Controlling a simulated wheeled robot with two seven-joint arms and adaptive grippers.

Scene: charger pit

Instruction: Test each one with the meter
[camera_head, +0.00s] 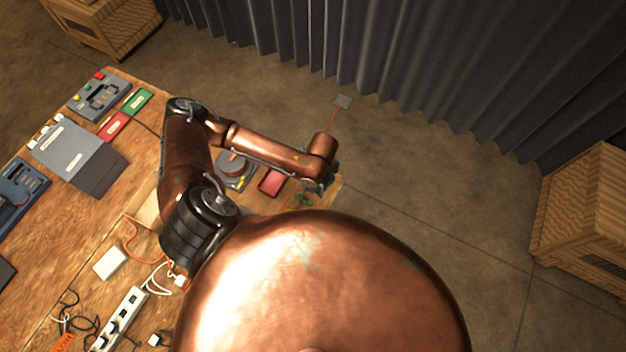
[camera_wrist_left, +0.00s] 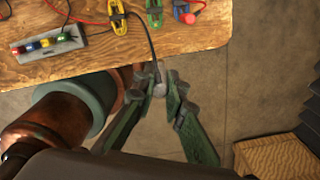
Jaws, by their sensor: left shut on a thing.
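My left gripper (camera_wrist_left: 163,88) has green fingers closed around a small grey piece (camera_wrist_left: 159,76) on a black lead, just off the table edge. I cannot tell exactly what this piece is. In the head view my left gripper (camera_head: 316,184) is mostly hidden behind its arm, near the table's far right corner.
The wooden table (camera_head: 60,230) also holds a grey device with coloured buttons (camera_head: 99,95), a green tray (camera_head: 138,101), a second red tray (camera_head: 114,126), a grey folder-like case (camera_head: 70,148) and a white power strip (camera_head: 121,318) with loose cords. A wooden crate (camera_head: 585,215) stands right.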

